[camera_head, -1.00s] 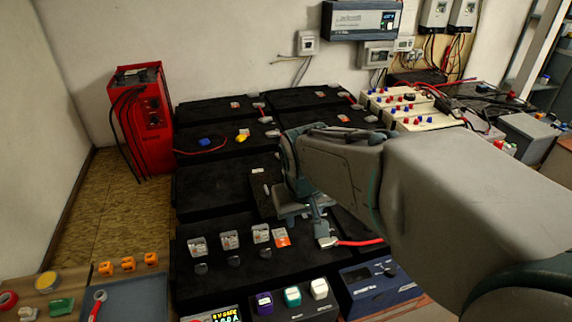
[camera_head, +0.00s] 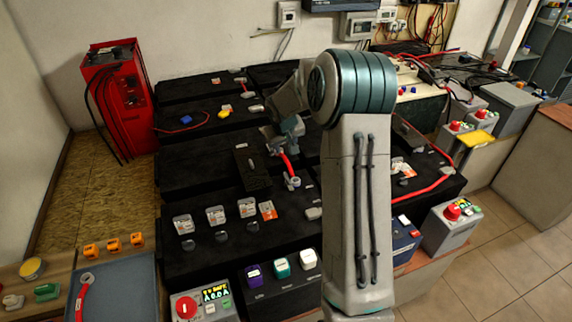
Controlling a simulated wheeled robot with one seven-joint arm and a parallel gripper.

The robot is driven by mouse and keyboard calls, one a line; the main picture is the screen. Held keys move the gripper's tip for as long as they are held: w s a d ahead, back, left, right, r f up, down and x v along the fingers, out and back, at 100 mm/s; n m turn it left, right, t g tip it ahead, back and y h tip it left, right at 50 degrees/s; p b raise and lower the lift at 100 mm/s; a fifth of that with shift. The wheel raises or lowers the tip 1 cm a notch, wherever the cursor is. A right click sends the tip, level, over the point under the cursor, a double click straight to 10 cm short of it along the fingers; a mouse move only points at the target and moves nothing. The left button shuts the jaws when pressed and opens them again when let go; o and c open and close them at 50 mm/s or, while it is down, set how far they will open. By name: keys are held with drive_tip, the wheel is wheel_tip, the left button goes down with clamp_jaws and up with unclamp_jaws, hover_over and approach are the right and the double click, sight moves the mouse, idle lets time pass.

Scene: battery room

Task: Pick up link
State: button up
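A short red link (camera_head: 287,165) with a grey lug at its lower end shows just below my gripper (camera_head: 281,147), over the black battery tops in the middle. Its upper end meets the fingers, and my gripper looks shut on it. The fingers are small and partly hidden by my wrist. Another red link with a grey lug (camera_head: 83,297) lies in the blue-grey tray (camera_head: 119,300) at the lower left. A longer red cable (camera_head: 424,188) curves over the batteries to the right of my arm.
Black batteries (camera_head: 190,158) fill the middle, with several small labelled parts (camera_head: 215,215) on them. A red charger cabinet (camera_head: 112,95) stands at the left. A red-button box (camera_head: 186,306) is at the front. My arm hides the right-centre.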

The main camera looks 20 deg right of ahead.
hover_over(287, 160)
drive_tip(key=s+a, duration=0.2)
drive_tip(key=s, duration=0.1)
drive_tip(key=f, duration=0.6)
drive_tip(key=shift+d+f, duration=0.25)
drive_tip(key=shift+p+x, duration=0.5)
drive_tip(key=shift+x, duration=2.45)
drive_tip(key=shift+w, duration=0.15)
clamp_jaws()
